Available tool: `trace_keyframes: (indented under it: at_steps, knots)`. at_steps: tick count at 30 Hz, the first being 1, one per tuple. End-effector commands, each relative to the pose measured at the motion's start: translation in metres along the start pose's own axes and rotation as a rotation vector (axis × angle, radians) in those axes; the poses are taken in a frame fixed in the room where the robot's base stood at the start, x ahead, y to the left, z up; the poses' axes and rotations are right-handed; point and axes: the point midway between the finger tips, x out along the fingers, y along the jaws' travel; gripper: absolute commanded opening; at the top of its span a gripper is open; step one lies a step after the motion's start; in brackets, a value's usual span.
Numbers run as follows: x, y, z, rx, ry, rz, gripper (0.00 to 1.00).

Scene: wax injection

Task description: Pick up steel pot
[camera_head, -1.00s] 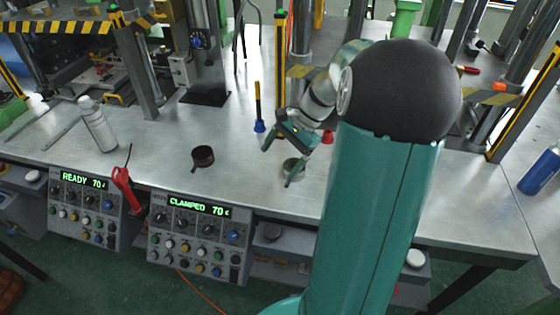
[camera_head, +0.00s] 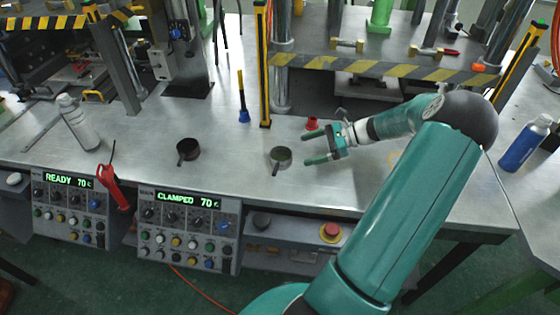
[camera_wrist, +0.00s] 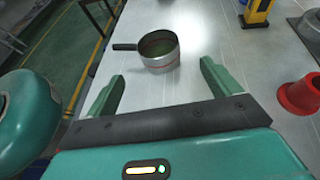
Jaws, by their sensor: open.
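The steel pot (camera_head: 281,157) stands upright on the metal table, its short dark handle toward the table's front edge. In the wrist view the pot (camera_wrist: 160,58) is ahead of the fingers, handle to the left. My gripper (camera_head: 311,149) is just right of the pot, low over the table, fingers pointing left at it. In the wrist view the gripper (camera_wrist: 162,76) is open and empty, the pot beyond the fingertips, apart from them. A second, darker pot (camera_head: 188,150) stands further left.
A red cone-like piece (camera_head: 312,123) stands behind my gripper; it also shows in the wrist view (camera_wrist: 300,95). A blue-based post (camera_head: 243,110) and a yellow-black upright (camera_head: 263,70) stand behind the pot. Control boxes (camera_head: 187,228) line the front edge. A white bottle (camera_head: 78,122) stands left.

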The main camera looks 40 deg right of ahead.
Motion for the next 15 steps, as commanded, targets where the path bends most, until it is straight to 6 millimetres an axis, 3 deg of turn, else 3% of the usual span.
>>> trace_keyframes:
  at_steps: [3,10,15]
  knots:
    - [0.02,0.001,0.0,0.0,-0.001,0.002,0.89]
    - [0.038,0.001,-0.001,-0.001,0.0,0.001,0.89]
    - [0.064,0.002,-0.004,-0.001,-0.001,0.003,0.89]
